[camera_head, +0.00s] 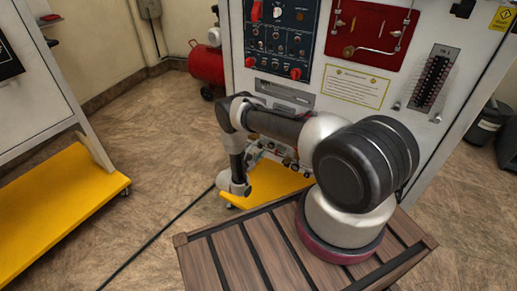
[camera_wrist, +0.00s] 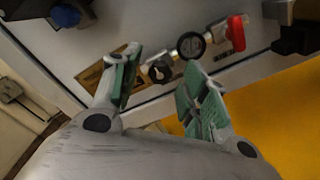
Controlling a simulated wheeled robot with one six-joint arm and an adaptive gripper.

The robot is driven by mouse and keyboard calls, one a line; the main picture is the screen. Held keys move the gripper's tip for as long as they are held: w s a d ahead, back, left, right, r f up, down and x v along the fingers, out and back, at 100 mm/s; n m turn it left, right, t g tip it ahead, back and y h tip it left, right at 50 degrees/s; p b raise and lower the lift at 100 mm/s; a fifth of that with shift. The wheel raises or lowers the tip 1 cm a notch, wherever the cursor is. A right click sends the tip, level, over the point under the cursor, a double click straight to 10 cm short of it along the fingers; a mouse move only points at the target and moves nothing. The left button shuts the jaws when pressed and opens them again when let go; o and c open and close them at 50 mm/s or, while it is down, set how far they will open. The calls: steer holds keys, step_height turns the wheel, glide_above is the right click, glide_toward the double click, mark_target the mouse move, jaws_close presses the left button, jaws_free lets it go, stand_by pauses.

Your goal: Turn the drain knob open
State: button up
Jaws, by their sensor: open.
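In the wrist view, a row of fittings runs along the lower edge of the grey panel. A round black knob (camera_wrist: 160,71) lies between and beyond the fingertips of my gripper (camera_wrist: 160,80); it looks like the drain knob, but no label is readable. My gripper is open, with green-padded fingers spread to either side of the knob. No contact with the knob is visible. In the head view my arm reaches down to the panel's lower front, and the knob cannot be made out there.
A black-rimmed gauge (camera_wrist: 191,45) and a red handle (camera_wrist: 236,33) sit right of the knob. A blue knob (camera_wrist: 66,15) is at upper left. A yellow base shelf (camera_head: 270,181) lies below the panel. A red tank (camera_head: 207,64) stands behind.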

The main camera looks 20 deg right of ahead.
steer(key=shift+w+d, duration=0.35)
steer(key=shift+d, duration=0.25)
steer(key=shift+c, duration=0.2)
jaws_close()
